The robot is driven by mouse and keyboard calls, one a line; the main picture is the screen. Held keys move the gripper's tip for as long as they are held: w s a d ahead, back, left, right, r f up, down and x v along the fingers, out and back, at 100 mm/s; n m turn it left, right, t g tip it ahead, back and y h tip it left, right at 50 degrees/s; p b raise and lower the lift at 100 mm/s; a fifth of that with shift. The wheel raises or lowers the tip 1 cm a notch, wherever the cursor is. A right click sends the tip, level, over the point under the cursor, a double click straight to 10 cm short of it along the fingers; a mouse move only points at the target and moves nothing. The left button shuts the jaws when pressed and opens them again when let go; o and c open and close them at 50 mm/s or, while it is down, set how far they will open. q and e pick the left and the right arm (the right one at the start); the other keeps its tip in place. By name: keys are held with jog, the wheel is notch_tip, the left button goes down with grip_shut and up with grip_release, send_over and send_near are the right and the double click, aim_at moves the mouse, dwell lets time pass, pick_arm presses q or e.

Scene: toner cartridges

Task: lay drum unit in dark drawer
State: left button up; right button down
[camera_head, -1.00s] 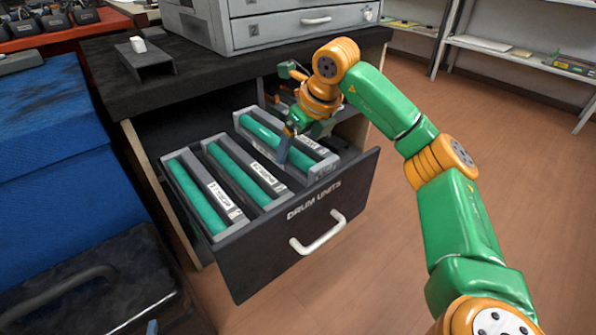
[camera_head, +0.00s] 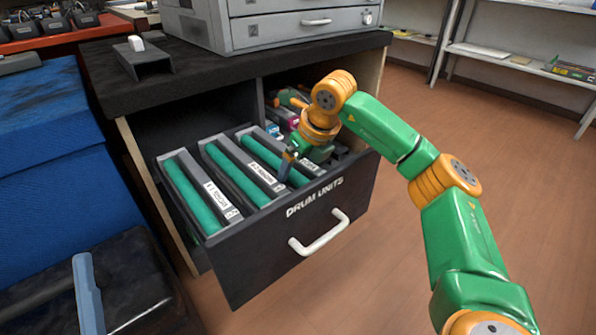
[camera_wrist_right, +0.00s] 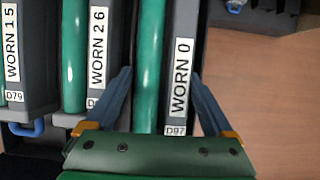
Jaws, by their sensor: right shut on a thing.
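The dark drawer (camera_head: 265,262), marked "DRUM UNITS", is pulled out of the black cabinet. My right gripper (camera_head: 292,160) reaches down into it, shut on a grey drum unit (camera_head: 262,150) with a green roller. In the right wrist view the fingers (camera_wrist_right: 160,85) straddle this unit (camera_wrist_right: 148,50), labelled "WORN 0" and "D97". It lies parallel to the other units, its top about level with theirs; its underside is hidden. A blue-grey finger, apparently of my left gripper (camera_head: 88,293), shows at the lower left.
Two more drum units (camera_head: 192,192) (camera_head: 235,172) lie in the drawer, left of the held one. Coloured cartridges (camera_head: 275,128) are partly hidden behind my right gripper. A grey drawer cabinet (camera_head: 285,22) stands on the worktop. Blue boxes (camera_head: 50,170) stand at left.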

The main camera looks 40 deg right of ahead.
grip_release()
pick_arm(q)
jog(key=shift+s+r, duration=0.15)
pick_arm(e)
jog(key=p+v, duration=0.1)
jog(key=v, duration=0.2)
pick_arm(q)
jog(key=w+a+f+n+g+y+p, duration=0.1)
jog(key=w+f+g+y, duration=0.1)
jog(key=f+g, duration=0.35)
jog(key=w+f+g+y+p, duration=0.1)
jog(key=w+f+g+y, duration=0.15)
jog(key=f, duration=0.65)
pick_arm(e)
jog(key=v, duration=0.3)
jog(key=shift+s+r, duration=0.1)
jog(key=shift+r, duration=0.15)
jog(key=p+v, duration=0.1)
jog(key=v, duration=0.2)
pick_arm(q)
jog(key=s+a+f+g+y, duration=0.2)
jog(key=s+a+f+g, duration=0.2)
jog(key=s+f+g, duration=0.5)
notch_tip(320, 180, down, 4)
jog(key=shift+s+f+n+g+p, duration=0.1)
jog(key=shift+s+n+g+p, duration=0.2)
jog(key=shift+s+n+p, duration=0.15)
pick_arm(e)
jog(key=shift+v, duration=1.25)
